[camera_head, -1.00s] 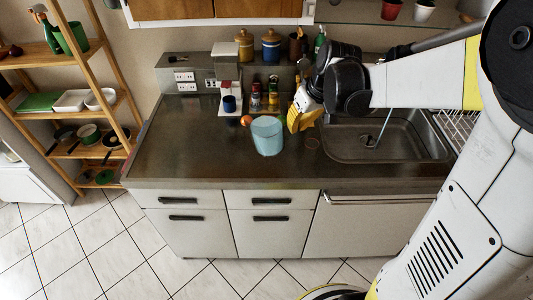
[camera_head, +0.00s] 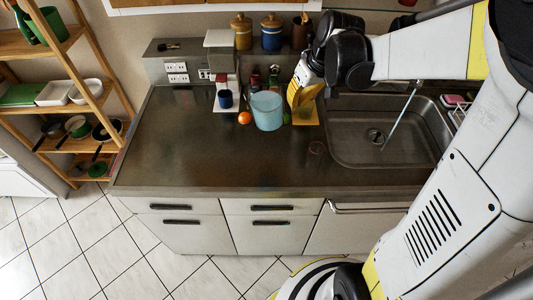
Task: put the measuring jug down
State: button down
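The measuring jug appears to be the light blue, open-topped vessel (camera_head: 267,112), upright over the back middle of the counter (camera_head: 190,150). My gripper (camera_head: 293,97) is at its right side, coming down from the upper right. Its fingers are small and partly hidden, but they seem closed on the jug's right side, and the jug has moved along with them. The jug's handle is not clearly seen. I cannot tell whether the jug's base touches the counter.
An orange fruit (camera_head: 244,118) lies just left of the jug. A dark blue mug (camera_head: 225,99) stands at a white machine (camera_head: 220,64). Bottles (camera_head: 274,78) stand behind. A yellow flat item (camera_head: 306,117) and the sink (camera_head: 370,135) are right. The front left counter is clear.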

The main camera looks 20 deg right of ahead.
jog(key=shift+f+b, duration=0.3)
jog(key=shift+f, duration=0.3)
jog(key=shift+y, duration=0.9)
jog(key=f+b, duration=0.3)
jog(key=f, duration=0.3)
jog(key=f+b, duration=0.3)
jog(key=f, duration=0.3)
jog(key=f+b, duration=0.4)
jog(key=f, duration=0.2)
jog(key=shift+s+f, duration=0.2)
jog(key=shift+s, duration=0.1)
jog(key=shift+f+b, duration=0.2)
jog(key=shift+b, duration=0.1)
jog(key=c, duration=1.9)
grip_release()
